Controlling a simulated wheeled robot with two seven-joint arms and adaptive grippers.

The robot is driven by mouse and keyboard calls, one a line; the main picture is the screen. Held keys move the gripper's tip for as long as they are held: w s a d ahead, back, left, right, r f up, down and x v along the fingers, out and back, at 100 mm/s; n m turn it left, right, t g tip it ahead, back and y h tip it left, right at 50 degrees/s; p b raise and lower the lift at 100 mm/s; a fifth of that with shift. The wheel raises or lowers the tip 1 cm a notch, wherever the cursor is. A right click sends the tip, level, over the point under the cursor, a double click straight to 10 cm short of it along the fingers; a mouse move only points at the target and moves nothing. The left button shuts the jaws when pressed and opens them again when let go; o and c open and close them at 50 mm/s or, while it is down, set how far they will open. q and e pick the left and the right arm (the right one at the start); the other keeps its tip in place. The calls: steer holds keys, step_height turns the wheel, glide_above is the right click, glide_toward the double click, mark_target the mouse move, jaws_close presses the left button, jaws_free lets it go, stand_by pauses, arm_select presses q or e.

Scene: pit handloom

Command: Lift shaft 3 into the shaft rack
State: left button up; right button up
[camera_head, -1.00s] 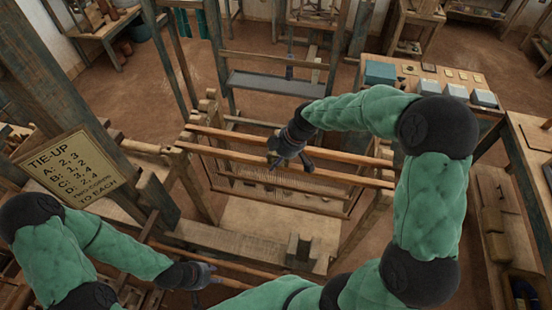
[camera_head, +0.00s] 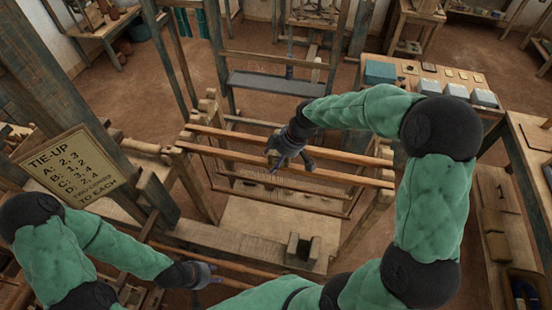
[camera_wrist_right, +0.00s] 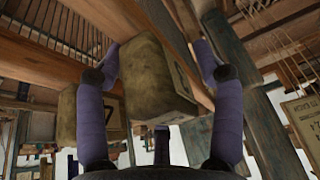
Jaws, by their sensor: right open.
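My right gripper (camera_head: 291,163) is over the wooden shaft bars (camera_head: 330,174) in the head view. A second marked block (camera_wrist_right: 80,120) is behind, to the left. Thin heddles (camera_head: 270,187) hang below the bars. I cannot tell which bar is shaft 3, nor pick out the shaft rack. My left gripper (camera_head: 212,277) is low at the left by a long wooden bar (camera_head: 245,270); its fingers are too small to read.
A tie-up sign (camera_head: 68,165) stands at the left. A loom post (camera_head: 75,90) rises at the far left. A bench with blue and grey boxes (camera_head: 455,92) is at the back right. Bare floor (camera_head: 270,110) shows behind the bars.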

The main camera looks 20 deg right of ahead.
steer(key=p+v, duration=0.3)
steer(key=v, duration=1.5)
steer(key=shift+r, duration=0.15)
steer(key=shift+d, duration=0.1)
stand_by(0.6)
